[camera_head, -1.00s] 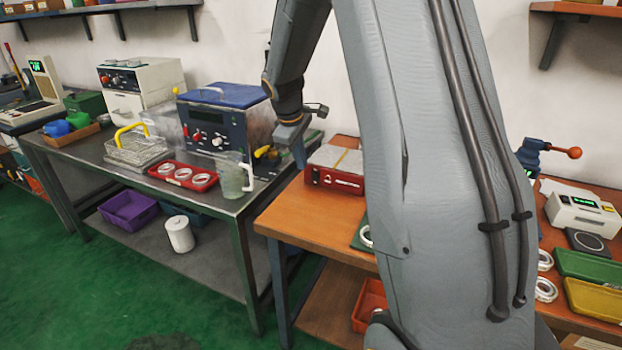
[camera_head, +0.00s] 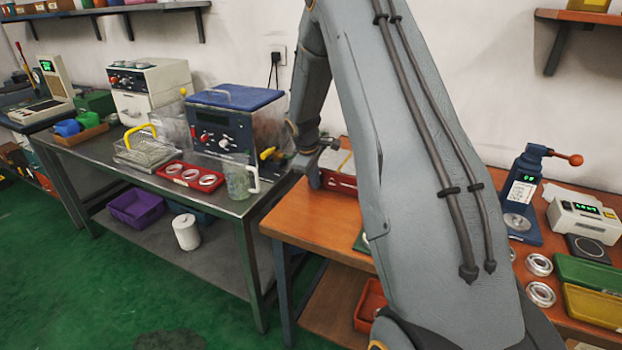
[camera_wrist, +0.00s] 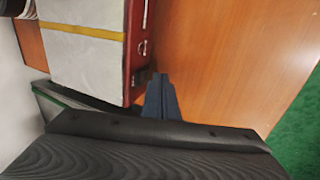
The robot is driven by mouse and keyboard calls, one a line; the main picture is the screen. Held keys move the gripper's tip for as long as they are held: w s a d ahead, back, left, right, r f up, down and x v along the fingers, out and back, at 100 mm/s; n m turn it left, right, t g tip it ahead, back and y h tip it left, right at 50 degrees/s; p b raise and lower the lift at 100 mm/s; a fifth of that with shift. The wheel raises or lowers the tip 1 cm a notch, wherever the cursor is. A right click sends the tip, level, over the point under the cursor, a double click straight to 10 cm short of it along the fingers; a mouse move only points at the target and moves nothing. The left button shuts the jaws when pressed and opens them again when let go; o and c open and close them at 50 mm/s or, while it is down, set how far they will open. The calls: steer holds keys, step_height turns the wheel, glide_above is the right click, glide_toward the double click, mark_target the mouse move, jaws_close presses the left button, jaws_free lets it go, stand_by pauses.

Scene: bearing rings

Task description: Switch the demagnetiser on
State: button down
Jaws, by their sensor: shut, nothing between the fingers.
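The demagnetiser appears to be the red box with a pale top and yellow stripe (camera_head: 341,183), on the wooden bench, partly hidden behind my arm. In the wrist view its pale top (camera_wrist: 85,68) fills the upper left. Its red front (camera_wrist: 139,35) carries a small dark fitting (camera_wrist: 143,47) and another low down near my fingers; I cannot tell the switch's position. My gripper (camera_head: 314,182) is shut and empty, at the left end of the box in the head view. In the wrist view my fingertips (camera_wrist: 160,78) are just beside the red front; contact cannot be told.
The left steel table holds a blue-lidded machine (camera_head: 222,135), a red tray of rings (camera_head: 190,178), a wire basket (camera_head: 146,150) and a glass jug (camera_head: 238,182). A press (camera_head: 522,195) and rings (camera_head: 540,264) are at the right. Bare bench wood (camera_head: 310,222) lies before the box.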

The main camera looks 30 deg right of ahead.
steer(key=shift+w+d+f, duration=0.1)
steer(key=shift+w+d, duration=0.2)
steer(key=shift+d, duration=0.05)
steer(key=shift+w+d+f, duration=0.15)
steer(key=shift+w+d, duration=0.05)
steer(key=shift+d, duration=0.05)
stand_by(0.3)
steer(key=shift+r+p, duration=0.5)
steer(key=shift+r, duration=0.45)
steer(key=shift+s+a, duration=0.1)
steer(key=shift+a, duration=0.05)
